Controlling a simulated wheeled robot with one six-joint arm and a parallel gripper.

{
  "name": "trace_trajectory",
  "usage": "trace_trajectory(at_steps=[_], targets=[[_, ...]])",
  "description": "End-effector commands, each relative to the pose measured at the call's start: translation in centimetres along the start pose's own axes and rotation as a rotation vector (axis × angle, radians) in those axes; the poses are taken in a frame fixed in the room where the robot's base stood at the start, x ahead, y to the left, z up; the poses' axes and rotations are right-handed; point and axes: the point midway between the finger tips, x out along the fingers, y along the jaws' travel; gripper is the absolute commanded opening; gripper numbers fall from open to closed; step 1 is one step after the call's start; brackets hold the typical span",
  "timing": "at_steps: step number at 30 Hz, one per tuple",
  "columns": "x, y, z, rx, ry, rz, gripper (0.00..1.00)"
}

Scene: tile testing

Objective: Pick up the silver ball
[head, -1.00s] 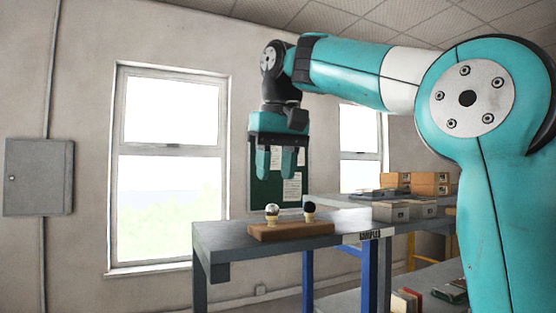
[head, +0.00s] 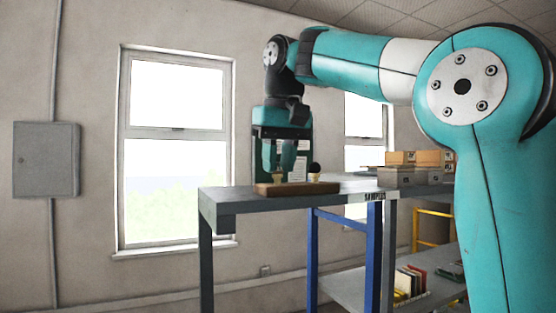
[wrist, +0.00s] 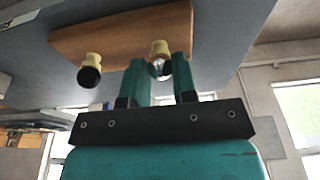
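The silver ball (wrist: 162,69) shows in the wrist view between the two fingers of my gripper (wrist: 160,72). It sits on a cream holder (wrist: 159,48) on a wooden board (wrist: 120,32). In the head view my gripper (head: 280,158) points down just over the left end of the board (head: 297,188), and its fingers hide the silver ball. The fingers are apart, one on each side of the ball; I cannot see clear contact.
A black ball (head: 314,168) on a second holder stands just right of my gripper. The board lies on a grey table (head: 240,202). Boxes (head: 418,160) stand farther back right. Books (head: 410,281) lie on a lower shelf.

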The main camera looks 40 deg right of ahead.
Motion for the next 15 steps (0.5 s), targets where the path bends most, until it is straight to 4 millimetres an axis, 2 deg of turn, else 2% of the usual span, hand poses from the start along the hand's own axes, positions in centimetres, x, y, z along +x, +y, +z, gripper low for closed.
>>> trace_trajectory(at_steps=[8, 15], targets=[[-0.2, 0.0, 0.0, 0.0, 0.0, 0.0, 0.12], [-1.4, 0.0, -0.3, 0.0, 0.0, 0.0, 0.12]])
